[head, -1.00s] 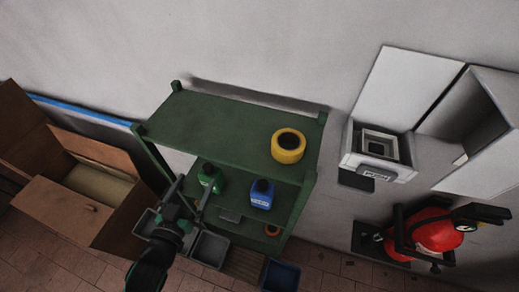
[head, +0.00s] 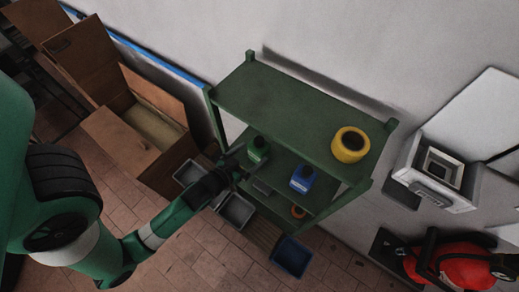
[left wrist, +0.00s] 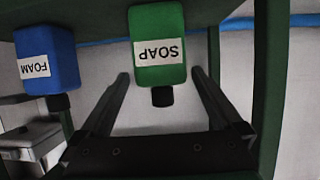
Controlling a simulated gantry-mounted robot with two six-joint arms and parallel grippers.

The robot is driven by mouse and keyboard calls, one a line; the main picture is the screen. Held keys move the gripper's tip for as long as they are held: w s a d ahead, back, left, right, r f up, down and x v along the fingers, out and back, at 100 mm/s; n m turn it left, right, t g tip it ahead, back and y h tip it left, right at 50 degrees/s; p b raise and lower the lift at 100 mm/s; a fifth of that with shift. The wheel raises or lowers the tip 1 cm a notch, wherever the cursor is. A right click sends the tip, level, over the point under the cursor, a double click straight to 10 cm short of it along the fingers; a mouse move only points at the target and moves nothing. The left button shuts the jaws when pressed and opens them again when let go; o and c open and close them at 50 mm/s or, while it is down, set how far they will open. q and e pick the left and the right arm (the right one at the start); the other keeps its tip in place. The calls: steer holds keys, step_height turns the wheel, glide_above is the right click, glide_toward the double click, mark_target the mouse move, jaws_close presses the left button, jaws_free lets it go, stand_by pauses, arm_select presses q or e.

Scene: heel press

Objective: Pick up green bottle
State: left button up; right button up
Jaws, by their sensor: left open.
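The green bottle (head: 258,151) with a dark cap stands on the middle shelf of the green rack. In the left wrist view the green bottle (left wrist: 158,30) appears upside down, with a white SOAP label and a black cap. My left gripper (head: 243,162) is at the shelf's left side, beside the bottle. In the left wrist view the open fingers (left wrist: 160,76) point toward the bottle, one tip on each side of its cap end. Whether they touch it I cannot tell. My right gripper is not in view.
A blue FOAM bottle (head: 302,179) stands right of the green one. A yellow roll (head: 350,145) lies on the top shelf (head: 290,102). Rack posts and the top shelf surround the space. Grey bins (head: 236,210), a blue bin (head: 292,257) and a cardboard box (head: 125,144) are lower.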

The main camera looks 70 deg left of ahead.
mark_target(259, 147)
arm_select(q)
steer(key=x, duration=0.5)
steer(key=shift+w+a+r+p, duration=0.1)
steer(key=shift+p, duration=0.25)
steer(key=c, duration=1.2)
steer(key=shift+r, duration=0.1)
steer(key=shift+c, duration=0.3)
steer(key=shift+r, duration=0.1)
